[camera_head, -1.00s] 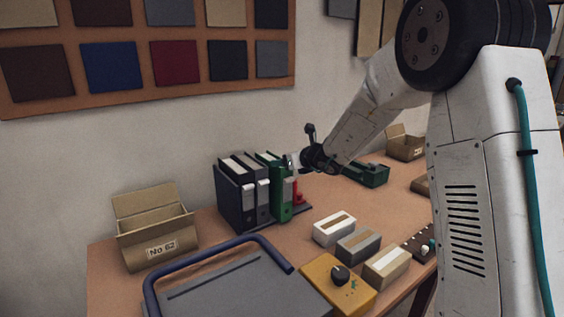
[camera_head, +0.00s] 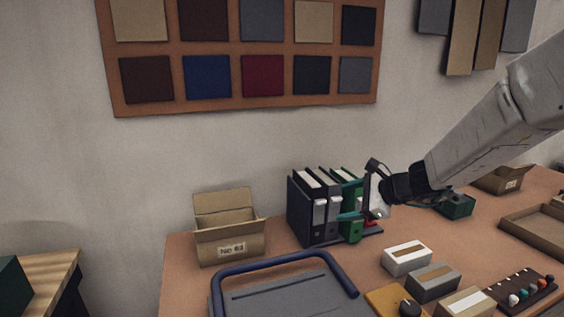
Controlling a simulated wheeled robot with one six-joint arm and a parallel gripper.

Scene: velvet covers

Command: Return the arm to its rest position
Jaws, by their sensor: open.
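My arm (camera_head: 495,125) reaches in from the right edge, sloping down to the left over the table. My gripper (camera_head: 352,199) is at its lower end, open, with its jaws pointing left. Teal fingers show in front of the green binder (camera_head: 354,231), which they partly hide. Nothing shows clearly held between them. I cannot tell whether a finger touches the binder. Dark binders (camera_head: 304,212) stand upright just left of the green one. A red item is mostly hidden behind the gripper.
The table (camera_head: 385,235) also holds an open box marked No 62 (camera_head: 230,245), a blue-handled grey tray (camera_head: 285,292), small boxes (camera_head: 407,257), a pegged strip (camera_head: 522,290), a green container (camera_head: 456,207) and a shallow tray (camera_head: 535,232). Another table (camera_head: 50,270) stands left.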

